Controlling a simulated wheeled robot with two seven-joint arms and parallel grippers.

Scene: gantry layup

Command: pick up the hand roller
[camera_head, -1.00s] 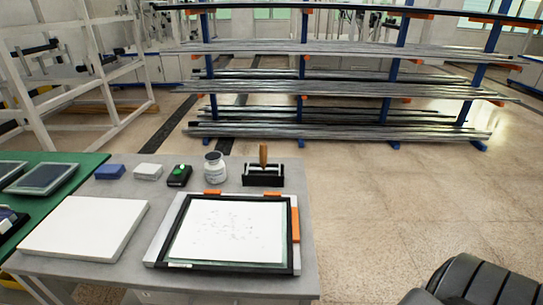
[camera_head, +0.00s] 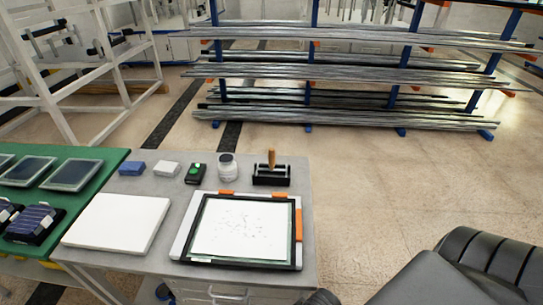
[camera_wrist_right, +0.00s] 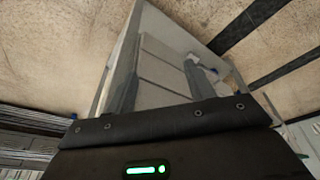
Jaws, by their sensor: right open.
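The hand roller stands near the back right corner of the grey table (camera_head: 178,183). It has an upright wooden handle (camera_head: 271,158) and a black frame or stand (camera_head: 271,177). My right gripper (camera_wrist_right: 168,125) shows in the right wrist view as a dark body with a green light. It is open, with nothing seen held in it. In the head view, black parts of my right arm fill the lower right corner, clear of the roller. The roller is not recognisable in the right wrist view. My left gripper is out of view.
A framed board with a white sheet (camera_head: 242,229) lies in front of the roller. A white jar (camera_head: 227,168), a black-green device (camera_head: 195,173) and small boxes stand left of it. A white slab (camera_head: 117,222) lies at left.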

